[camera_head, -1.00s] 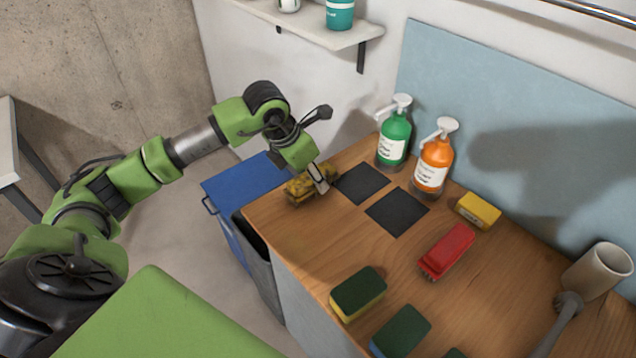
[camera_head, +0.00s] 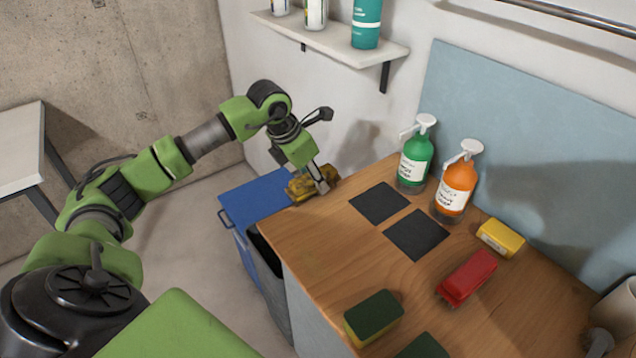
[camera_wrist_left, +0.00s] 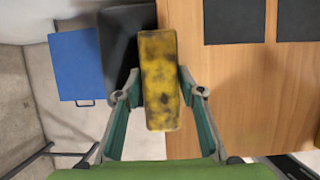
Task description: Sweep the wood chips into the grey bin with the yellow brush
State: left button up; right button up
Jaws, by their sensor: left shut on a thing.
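The yellow brush (camera_head: 303,187), mottled with dark stains, is held by my left gripper (camera_head: 323,184) at the table's left edge. In the left wrist view the brush (camera_wrist_left: 158,80) lies lengthwise between the two fingers (camera_wrist_left: 160,95), which are shut on it. There it overlaps the table edge and the grey bin's side. The grey bin (camera_wrist_left: 117,55) stands against the table's left end, its opening dark; its wall (camera_head: 272,283) shows in the head view. I cannot make out any wood chips. My right gripper is not in view.
A blue bin (camera_head: 252,200) stands beside the grey one. On the wooden table (camera_head: 330,255) are two black squares (camera_head: 379,202), a green bottle (camera_head: 415,160), an orange bottle (camera_head: 456,188), a yellow block (camera_head: 500,238), a red brush (camera_head: 467,278) and sponges (camera_head: 373,318).

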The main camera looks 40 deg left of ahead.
pick_arm(q)
jog(key=shift+r+p, duration=1.55)
jog(key=shift+r, duration=1.25)
